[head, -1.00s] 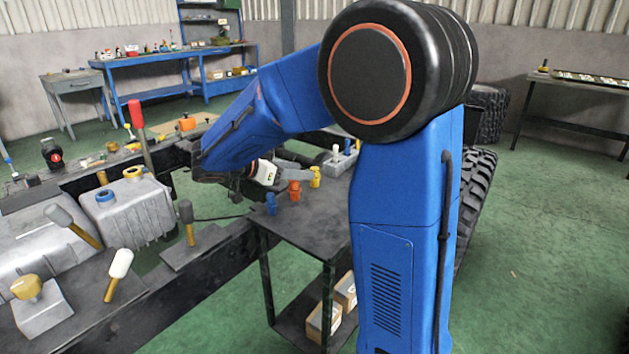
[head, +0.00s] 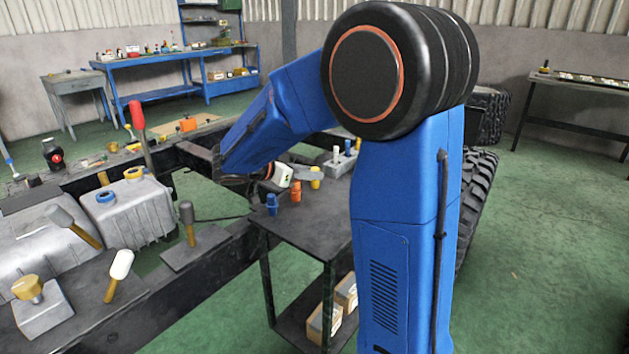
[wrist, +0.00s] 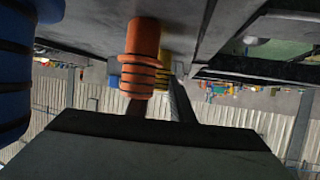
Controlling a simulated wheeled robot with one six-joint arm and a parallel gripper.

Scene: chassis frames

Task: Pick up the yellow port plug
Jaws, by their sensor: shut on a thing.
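The yellow port plug (head: 316,183) stands upright at the back of the row of plugs on the dark cart top (head: 318,221). My gripper (head: 312,173) reaches in from the left at the plug's upper part and is shut on it. In the wrist view the scene is upside down, and the yellow plug (wrist: 163,76) shows only partly behind the orange plug (wrist: 141,50). The dark jaws (wrist: 178,100) run toward it, and their contact is mostly hidden.
The orange plug stands close in front of the yellow one, with a blue plug (head: 272,204) to its left. A grey block with pegs (head: 340,163) sits behind on the cart. Mallets (head: 119,273) and a grey tank (head: 130,215) lie left. The cart's front is bare.

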